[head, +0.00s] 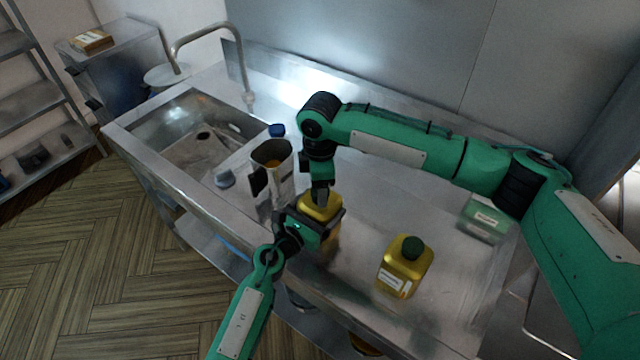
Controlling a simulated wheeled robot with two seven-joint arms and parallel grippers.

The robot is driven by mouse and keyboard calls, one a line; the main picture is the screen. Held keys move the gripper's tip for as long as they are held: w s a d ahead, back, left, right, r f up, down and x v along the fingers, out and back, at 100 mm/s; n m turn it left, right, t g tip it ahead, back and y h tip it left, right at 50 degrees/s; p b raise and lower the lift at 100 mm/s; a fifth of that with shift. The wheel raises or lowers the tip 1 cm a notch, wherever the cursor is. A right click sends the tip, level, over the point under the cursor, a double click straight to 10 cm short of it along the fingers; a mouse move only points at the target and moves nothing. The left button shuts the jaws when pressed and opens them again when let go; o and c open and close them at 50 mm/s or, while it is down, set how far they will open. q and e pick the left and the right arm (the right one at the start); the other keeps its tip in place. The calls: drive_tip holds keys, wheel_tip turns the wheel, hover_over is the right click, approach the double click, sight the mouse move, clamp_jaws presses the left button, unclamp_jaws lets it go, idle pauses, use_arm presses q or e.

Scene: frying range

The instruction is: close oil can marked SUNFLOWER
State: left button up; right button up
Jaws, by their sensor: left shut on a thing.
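A yellow oil can (319,204) stands on the steel counter near its front edge, partly hidden by both my grippers. My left gripper (325,229) comes from the front and is shut on this can's body. My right gripper (320,193) points down right over the can's top; its fingertips and any cap there are too small and covered to make out. A second yellow oil can (405,266) with a dark green cap stands upright to the right, apart from both grippers. Its white label is too small to read, and the held can's label is hidden.
A metal jug (277,182) with yellowish contents stands just left of the held can, with a blue-capped thing (277,130) behind it. A green box (483,219) sits at right, under my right arm. The sink (180,130) is at left.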

drive_tip(key=shift+r, duration=2.2)
drive_tip(key=shift+c, duration=0.4)
drive_tip(key=shift+r+n, duration=0.5)
drive_tip(key=shift+n, duration=0.1)
wheel_tip(320, 180, up, 2)
drive_tip(key=n, duration=0.3)
drive_tip(key=shift+r+n, duration=0.2)
drive_tip(key=shift+n, duration=0.2)
drive_tip(key=shift+f, duration=4)
drive_tip(key=shift+c, duration=0.3)
